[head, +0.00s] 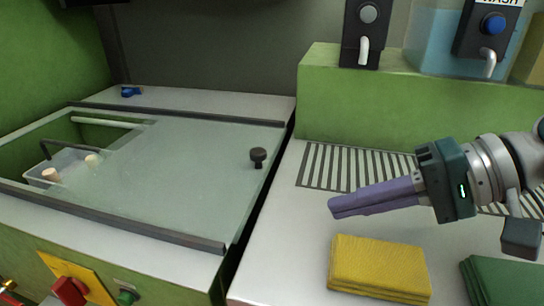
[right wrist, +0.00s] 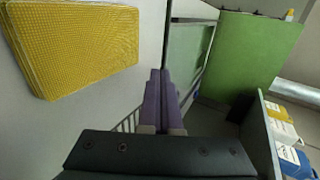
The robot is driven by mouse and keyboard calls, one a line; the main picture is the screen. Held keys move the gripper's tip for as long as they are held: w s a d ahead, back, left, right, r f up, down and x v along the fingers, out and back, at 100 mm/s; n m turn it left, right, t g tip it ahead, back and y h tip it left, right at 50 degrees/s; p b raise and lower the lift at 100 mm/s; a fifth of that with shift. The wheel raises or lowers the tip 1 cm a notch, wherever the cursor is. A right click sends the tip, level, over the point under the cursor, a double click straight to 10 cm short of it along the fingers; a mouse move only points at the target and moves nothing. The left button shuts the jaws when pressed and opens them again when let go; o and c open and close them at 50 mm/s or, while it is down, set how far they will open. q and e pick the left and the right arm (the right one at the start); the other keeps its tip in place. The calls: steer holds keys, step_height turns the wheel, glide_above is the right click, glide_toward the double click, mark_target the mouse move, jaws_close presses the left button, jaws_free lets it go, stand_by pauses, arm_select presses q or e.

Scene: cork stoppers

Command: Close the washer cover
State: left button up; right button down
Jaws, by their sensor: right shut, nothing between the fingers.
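The washer cover (head: 190,165) is a clear sliding sheet with a dark round knob (head: 258,156) near its right end. It lies between two dark rails over the green washer tub (head: 60,135). An opening shows at the left end of the tub, with a clear basket (head: 70,172) holding corks inside. My right gripper (head: 332,207) has purple fingers, is shut and empty, and is held above the white counter to the right of the knob, apart from it. Its fingers also show in the right wrist view (right wrist: 158,85). My left gripper is not in view.
A folded yellow cloth (head: 378,268) and a green cloth (head: 505,280) lie on the counter's near side. A slotted drain (head: 350,165) and a green block (head: 390,105) with dispensers stand behind. A red knob (head: 70,290) and a green knob (head: 126,297) are on the washer front.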

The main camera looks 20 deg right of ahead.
mark_target(278, 228)
steer(key=b+x, duration=0.1)
steer(key=x, duration=0.6)
steer(key=shift+w+a+f, duration=0.15)
steer(key=shift+a+f, duration=0.05)
steer(key=shift+a, duration=0.05)
steer(key=shift+w+a+r, duration=0.15)
steer(key=shift+w+a, duration=0.55)
steer(key=shift+a, duration=0.3)
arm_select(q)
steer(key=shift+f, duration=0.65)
arm_select(e)
steer(key=shift+w+a, duration=0.35)
steer(key=shift+a, duration=0.15)
